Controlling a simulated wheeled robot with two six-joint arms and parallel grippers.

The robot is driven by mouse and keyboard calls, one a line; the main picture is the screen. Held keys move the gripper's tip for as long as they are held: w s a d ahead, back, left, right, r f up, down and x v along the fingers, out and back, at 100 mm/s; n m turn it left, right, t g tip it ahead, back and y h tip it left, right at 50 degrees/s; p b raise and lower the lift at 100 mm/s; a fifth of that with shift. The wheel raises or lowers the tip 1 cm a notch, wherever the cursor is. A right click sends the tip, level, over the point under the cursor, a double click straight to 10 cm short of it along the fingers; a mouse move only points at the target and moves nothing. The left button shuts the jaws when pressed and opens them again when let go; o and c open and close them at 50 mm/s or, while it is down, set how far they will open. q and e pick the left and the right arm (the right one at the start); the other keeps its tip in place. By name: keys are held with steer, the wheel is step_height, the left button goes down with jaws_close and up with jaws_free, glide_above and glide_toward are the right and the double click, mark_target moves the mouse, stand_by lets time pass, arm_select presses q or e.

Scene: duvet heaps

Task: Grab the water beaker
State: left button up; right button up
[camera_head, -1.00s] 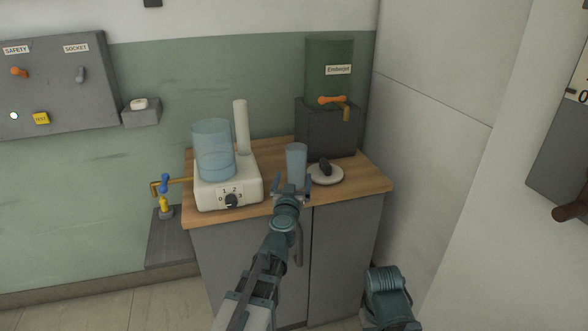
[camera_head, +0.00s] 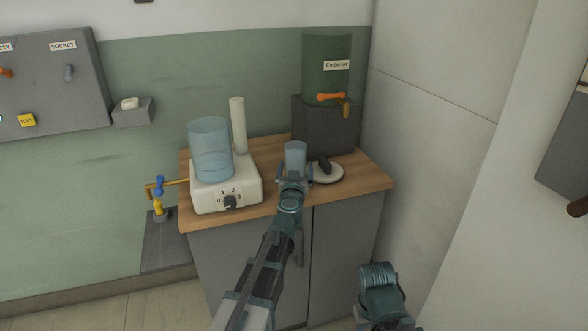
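A translucent blue beaker (camera_head: 295,154) stands upright near the front middle of the wooden counter. My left gripper (camera_head: 295,175) is at the beaker, with one finger to each side of it. Its fingers look apart, and I cannot tell whether they touch the beaker. The gripper body hides the beaker's lower part. A larger translucent blue container (camera_head: 211,150) sits on a white dial unit (camera_head: 240,193) to the left. A piece of my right arm shows at the bottom right, but its gripper is out of view.
A white dish with a dark object (camera_head: 325,166) lies just right of the beaker. A green tank with an orange tap (camera_head: 331,97) stands behind on a dark block. A pale cylinder (camera_head: 238,127) stands behind the dial unit. The counter's front right (camera_head: 362,184) is clear.

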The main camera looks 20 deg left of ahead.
arm_select(q)
jaws_close()
stand_by(0.3)
steer(key=shift+r+p, duration=0.3)
arm_select(e)
steer(key=shift+d+r, duration=0.1)
steer(key=shift+r, duration=0.2)
